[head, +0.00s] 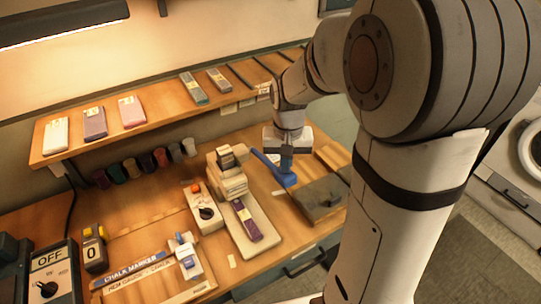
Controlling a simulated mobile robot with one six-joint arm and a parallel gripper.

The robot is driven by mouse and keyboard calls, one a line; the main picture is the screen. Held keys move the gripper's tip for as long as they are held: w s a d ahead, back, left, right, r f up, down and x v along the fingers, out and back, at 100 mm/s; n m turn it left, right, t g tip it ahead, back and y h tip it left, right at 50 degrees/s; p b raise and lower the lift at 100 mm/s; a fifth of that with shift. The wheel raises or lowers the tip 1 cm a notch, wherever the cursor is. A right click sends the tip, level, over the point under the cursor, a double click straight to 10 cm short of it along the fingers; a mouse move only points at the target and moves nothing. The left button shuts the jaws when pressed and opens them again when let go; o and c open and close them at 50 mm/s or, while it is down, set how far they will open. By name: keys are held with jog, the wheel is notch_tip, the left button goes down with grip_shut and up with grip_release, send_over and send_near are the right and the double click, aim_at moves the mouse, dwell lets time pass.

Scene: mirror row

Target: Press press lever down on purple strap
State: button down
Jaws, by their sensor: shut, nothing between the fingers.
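The cream press (228,180) stands on the wooden bench, left of my gripper. A purple strap (246,222) with a pale label lies on the press's light base plate (267,238), in front of the press head. The blue press lever (265,162) slants down to the right from beside the press head to a broader blue end. My gripper (287,164) is shut and empty, pointing down over the lever's right part. It overlaps the lever in this view; I cannot tell whether they touch. My gripper hides part of the lever.
A dark slab (320,198) lies to the right. A shelf (150,125) with several colored straps runs behind; spools hang below it. A chalk marker tray (155,278) is at the front.

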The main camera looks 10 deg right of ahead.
notch_tip(320, 180, up, 7)
jog(key=p, duration=0.4)
jog(key=shift+f, duration=0.2)
jog(key=shift+s+r, duration=0.1)
jog(key=s+r+n+t, duration=0.1)
jog(key=s+r, duration=0.1)
jog(key=s, duration=0.5)
jog(key=s+r+n+t, duration=0.1)
jog(key=s+r+t, duration=0.1)
jog(key=s, duration=0.5)
jog(key=shift+s+r+n+b, duration=0.2)
jog(key=shift+r+n+b, duration=0.15)
jog(key=shift+r, duration=0.45)
